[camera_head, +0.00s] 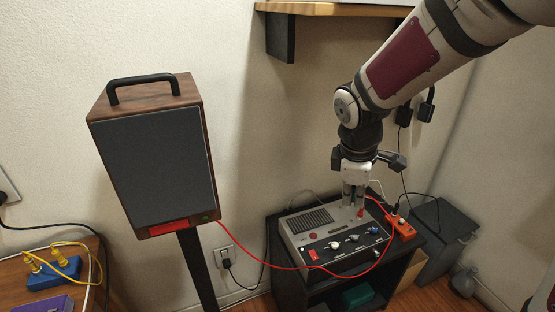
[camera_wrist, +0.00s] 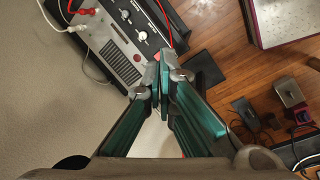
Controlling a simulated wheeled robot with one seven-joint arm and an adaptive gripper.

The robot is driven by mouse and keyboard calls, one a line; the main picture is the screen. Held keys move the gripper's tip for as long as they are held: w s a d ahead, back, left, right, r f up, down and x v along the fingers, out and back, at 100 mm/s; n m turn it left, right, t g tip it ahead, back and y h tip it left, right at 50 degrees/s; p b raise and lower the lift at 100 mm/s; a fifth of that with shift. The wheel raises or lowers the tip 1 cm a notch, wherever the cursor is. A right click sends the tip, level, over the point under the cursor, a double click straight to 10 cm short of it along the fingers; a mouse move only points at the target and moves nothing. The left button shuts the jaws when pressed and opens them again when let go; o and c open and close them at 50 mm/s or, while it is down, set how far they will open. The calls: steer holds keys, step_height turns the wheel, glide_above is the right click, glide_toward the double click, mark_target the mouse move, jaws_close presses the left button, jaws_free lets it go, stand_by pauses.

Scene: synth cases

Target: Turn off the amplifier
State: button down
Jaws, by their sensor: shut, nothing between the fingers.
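The grey amplifier (camera_head: 296,226) with a vent grille, knobs and a black control strip sits on a low black stand in the head view. A red rocker switch (camera_head: 313,255) is at its front left corner, and a round red button lies behind it. My gripper (camera_head: 353,204) points down over the unit's back right part, fingers together and empty. In the wrist view the closed fingertips (camera_wrist: 165,66) overlap the corner of the amplifier (camera_wrist: 107,48) near a red patch, mostly hidden by them. I cannot tell whether they touch.
A wooden speaker (camera_head: 155,155) with a red panel and a green light stands at left. A red cable (camera_head: 275,264) loops in front of the amplifier. An orange power strip (camera_head: 402,229) lies at its right. A shelf (camera_head: 330,9) hangs above, near my arm.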

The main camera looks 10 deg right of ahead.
steer(key=w+f+n, duration=0.4)
steer(key=w+f, duration=0.1)
steer(key=f, duration=0.2)
steer(key=n+y, duration=0.2)
steer(key=n, duration=0.2)
glide_above(313, 252)
steer(key=s, duration=0.3)
step_height(313, 252, down, 11)
steer(key=shift+w+d+r+g, duration=0.15)
steer(key=shift+w+d+g, duration=0.15)
steer(key=shift+g, duration=0.1)
steer(key=f, duration=0.4)
steer(key=w+f, duration=0.1)
steer(key=f, duration=0.4)
steer(key=f+b, duration=0.1)
steer(key=f, duration=0.4)
steer(key=shift+w+a, duration=0.2)
steer(key=shift+w, duration=0.1)
steer(key=shift+w+a+f+b, duration=0.15)
steer(key=shift+f+b, duration=0.25)
steer(key=shift+b, duration=0.45)
steer(key=shift+w, duration=0.15)
